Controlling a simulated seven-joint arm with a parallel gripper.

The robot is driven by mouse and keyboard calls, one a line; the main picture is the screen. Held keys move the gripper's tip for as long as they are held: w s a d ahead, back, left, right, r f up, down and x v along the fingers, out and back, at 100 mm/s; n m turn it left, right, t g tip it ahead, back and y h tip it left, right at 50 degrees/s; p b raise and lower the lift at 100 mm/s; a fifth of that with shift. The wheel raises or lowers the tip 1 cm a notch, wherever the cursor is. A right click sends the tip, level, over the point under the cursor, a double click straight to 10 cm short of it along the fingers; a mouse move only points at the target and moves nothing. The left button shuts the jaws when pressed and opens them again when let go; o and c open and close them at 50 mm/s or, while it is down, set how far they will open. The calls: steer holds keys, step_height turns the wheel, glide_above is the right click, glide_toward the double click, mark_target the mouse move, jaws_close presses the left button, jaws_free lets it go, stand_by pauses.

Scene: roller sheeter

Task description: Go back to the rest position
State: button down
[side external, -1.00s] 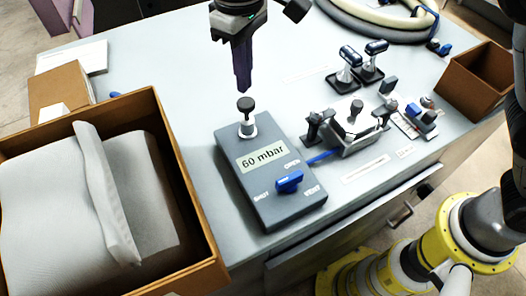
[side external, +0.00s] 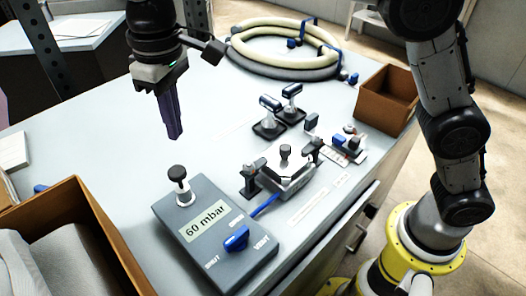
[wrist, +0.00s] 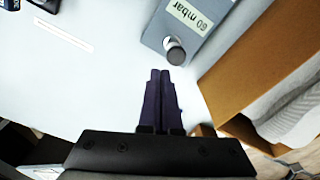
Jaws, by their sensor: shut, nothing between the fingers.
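My gripper (side external: 174,136) hangs above the pale table (side external: 110,160), pointing down, with its dark purple fingers together and nothing between them. In the wrist view the closed fingers (wrist: 160,72) end close to the black knob in the picture. A grey control box (side external: 215,245) lies on the table below and to the right of the gripper in the side view. It carries a "60 mbar" display (side external: 206,221), a black knob on a pale stem (side external: 178,173) and a blue lever (side external: 236,238). The fingers are apart from the knob in the side view.
A brown box with grey-white padding (side external: 95,215) stands at the lower left. A small metal fixture with black clamps (side external: 288,165), two blue-black handled tools (side external: 270,128), coiled hoses (side external: 285,72) and an empty brown box (side external: 388,97) are further right and back. The table's left middle is clear.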

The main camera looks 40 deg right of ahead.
steer(key=s+d+r+m+t, duration=0.1)
steer(key=s+d+r, duration=0.2)
steer(key=d, duration=0.4)
steer(key=s+d+r+m+t, duration=0.1)
steer(key=s+d+r+m, duration=0.2)
steer(key=d, duration=0.4)
steer(key=s+d+r+t, duration=0.1)
steer(key=s+d+r, duration=0.1)
steer(key=d+r, duration=0.35)
steer(key=s+d+f+m+t, duration=0.2)
steer(key=s+d+f, duration=0.4)
steer(key=s+d, duration=0.4)
steer(key=s+d+f, duration=0.1)
steer(key=s+f, duration=0.4)
steer(key=f, duration=0.4)
steer(key=shift+s+n, duration=0.3)
steer(key=shift+s, duration=0.1)
